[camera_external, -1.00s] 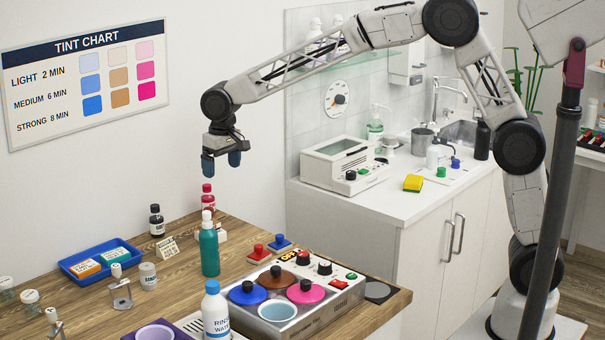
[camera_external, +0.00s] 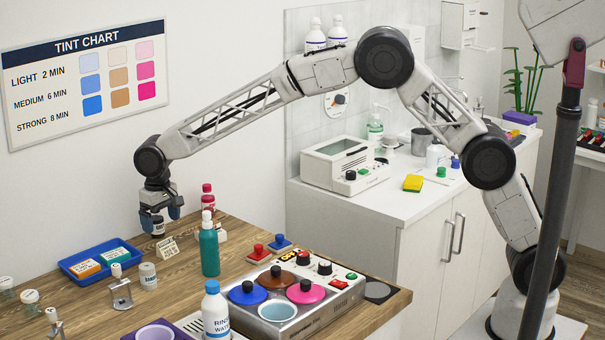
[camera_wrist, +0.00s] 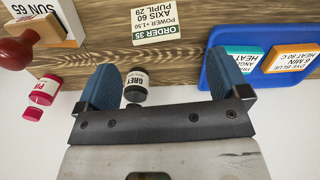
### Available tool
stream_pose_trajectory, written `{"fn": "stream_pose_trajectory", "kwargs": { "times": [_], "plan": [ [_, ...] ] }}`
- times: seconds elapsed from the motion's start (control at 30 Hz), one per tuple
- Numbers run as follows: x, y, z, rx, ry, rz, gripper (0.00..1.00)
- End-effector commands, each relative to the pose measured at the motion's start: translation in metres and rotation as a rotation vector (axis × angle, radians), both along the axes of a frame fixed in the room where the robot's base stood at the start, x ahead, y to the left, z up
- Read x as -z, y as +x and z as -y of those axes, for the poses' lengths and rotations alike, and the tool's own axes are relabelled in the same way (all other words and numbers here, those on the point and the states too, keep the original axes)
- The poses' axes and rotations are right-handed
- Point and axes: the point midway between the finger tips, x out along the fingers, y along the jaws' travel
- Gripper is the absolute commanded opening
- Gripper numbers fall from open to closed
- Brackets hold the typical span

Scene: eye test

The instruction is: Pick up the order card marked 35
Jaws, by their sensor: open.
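My gripper (camera_external: 160,216) is open above the back edge of the counter, behind and above the card. In the wrist view its blue fingers (camera_wrist: 164,78) are spread apart, with the card beyond their tips. The dark bottle labelled GREY (camera_wrist: 136,88) shows between the fingers, nearer the left one; I cannot tell whether they touch.
A blue tray (camera_wrist: 218,88) with labelled boxes lies on one side of the card. A pink bottle (camera_wrist: 42,90) and a red-handled stamp (camera_wrist: 18,50) are on the other. The green pump bottle (camera_external: 209,250) stands tall in front. The wall is close behind.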

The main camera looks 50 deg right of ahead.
Motion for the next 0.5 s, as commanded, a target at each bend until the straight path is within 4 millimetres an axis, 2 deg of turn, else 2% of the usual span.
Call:
{"fn": "stream_pose_trajectory", "kwargs": {
  "times": [0.27, 0.5],
  "plan": [
    [0.002, 0.000, 0.001, 0.000, 0.000, 0.000, 0.94],
    [0.020, 0.000, 0.001, 0.000, 0.000, 0.000, 0.94]
  ]
}}
